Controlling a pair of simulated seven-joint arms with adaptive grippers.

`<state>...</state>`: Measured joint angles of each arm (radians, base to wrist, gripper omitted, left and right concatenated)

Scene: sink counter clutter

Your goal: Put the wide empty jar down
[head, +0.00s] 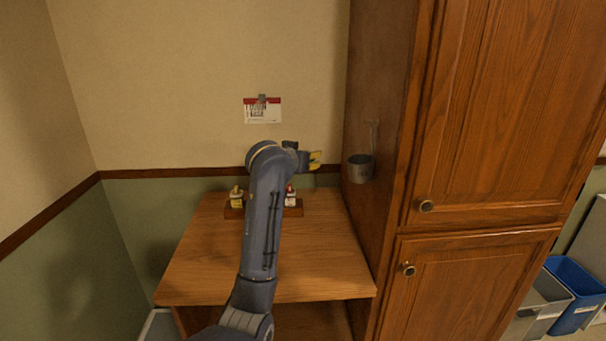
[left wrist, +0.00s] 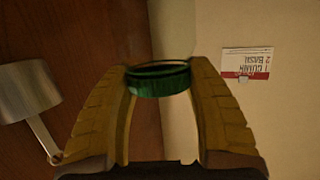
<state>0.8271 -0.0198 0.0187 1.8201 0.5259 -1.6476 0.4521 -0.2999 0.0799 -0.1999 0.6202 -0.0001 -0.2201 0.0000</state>
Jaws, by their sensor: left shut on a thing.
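My left gripper (head: 315,160) is above the back right part of the wooden counter, close to the tall cabinet's side. In the left wrist view its two yellow fingers (left wrist: 162,105) are shut on the jar, which shows a green band (left wrist: 158,80) between the fingertips. The rest of the jar looks clear and is hard to make out. In the head view the jar is too small and covered to tell its shape. The counter top (head: 310,260) is below the gripper, and the jar is clear of it. My right gripper is not in view.
Two small bottles (head: 237,196) (head: 291,196) stand on a low wooden rack at the back of the counter, partly behind my arm. A grey cup-like holder (head: 361,168) hangs on the cabinet's side (head: 385,120). A card (head: 262,111) is on the wall. The counter's front right is bare.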

